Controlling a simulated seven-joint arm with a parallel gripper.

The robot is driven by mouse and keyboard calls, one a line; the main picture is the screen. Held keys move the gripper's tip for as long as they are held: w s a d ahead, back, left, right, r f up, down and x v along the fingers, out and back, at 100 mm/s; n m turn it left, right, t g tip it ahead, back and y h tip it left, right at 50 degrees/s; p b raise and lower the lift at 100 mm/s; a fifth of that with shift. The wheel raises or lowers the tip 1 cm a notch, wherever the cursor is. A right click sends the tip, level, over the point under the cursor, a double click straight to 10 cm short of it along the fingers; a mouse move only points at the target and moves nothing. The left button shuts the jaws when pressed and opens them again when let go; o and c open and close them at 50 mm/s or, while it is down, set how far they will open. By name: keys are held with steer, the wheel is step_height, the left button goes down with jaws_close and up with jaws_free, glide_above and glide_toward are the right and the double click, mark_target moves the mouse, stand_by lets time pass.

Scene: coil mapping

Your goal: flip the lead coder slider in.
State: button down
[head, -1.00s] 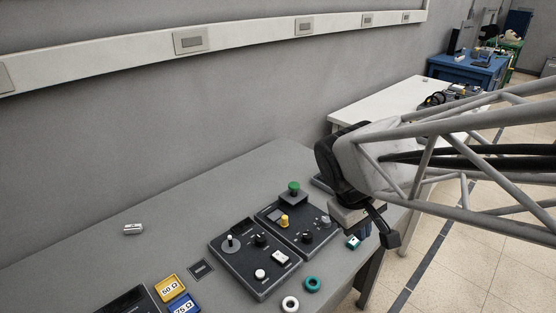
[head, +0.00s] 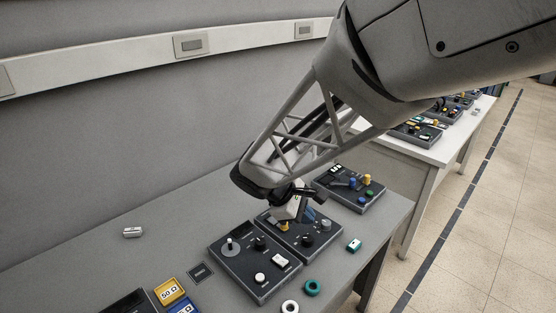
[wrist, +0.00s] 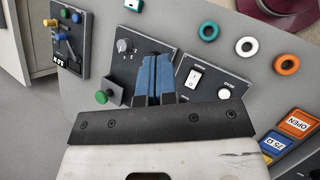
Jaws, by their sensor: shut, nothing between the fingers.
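My gripper (wrist: 154,60) is shut and empty, its two blue fingers together over the middle control panel (wrist: 126,66). In the head view it hangs above the same panel (head: 322,244) and hides much of it. In the wrist view a dial and a green button (wrist: 101,97) show beside the fingers. The neighbouring panel (head: 240,270) carries a white-capped stick, a black knob, a white rocker switch (wrist: 196,78) and a white button. A far panel (head: 340,200) has blue, yellow and green knobs and a dark lever (wrist: 66,46). I cannot tell which control is the lead coder slider.
A teal ring (head: 312,287), a white ring (head: 290,307) and a small teal-and-white block (head: 354,245) lie at the table's front edge. Yellow and blue labelled blocks (head: 169,291) lie at lower left. The grey table (head: 120,262) is mostly clear at left.

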steer(key=w+a+f+n+t+h, duration=0.1)
steer(key=w+a+f+n, duration=0.1)
steer(key=a, duration=0.4)
steer(key=w+a+f+n+t+h, duration=0.1)
steer(key=w+a+f+n+t, duration=0.1)
steer(key=a+f, duration=0.4)
steer(key=w+a+f+n+t+h, duration=0.1)
steer(key=w+a+f+n+t, duration=0.1)
steer(key=a+n, duration=0.4)
steer(key=shift+w+a+f, duration=0.2)
steer(key=shift+w+f, duration=0.25)
steer(key=shift+w+a+f, duration=0.15)
steer(key=shift+w+f, duration=0.3)
steer(key=shift+d, duration=0.1)
steer(key=x, duration=1.1)
steer(key=shift+w+d+r, duration=0.2)
steer(key=shift+d+r, duration=0.05)
steer(key=shift+w+d, duration=0.3)
steer(key=shift+d, duration=0.25)
steer(key=shift+w+d, duration=0.3)
steer(key=shift+d, duration=0.2)
steer(key=w+d, duration=0.6)
steer(key=shift+w+d, duration=0.2)
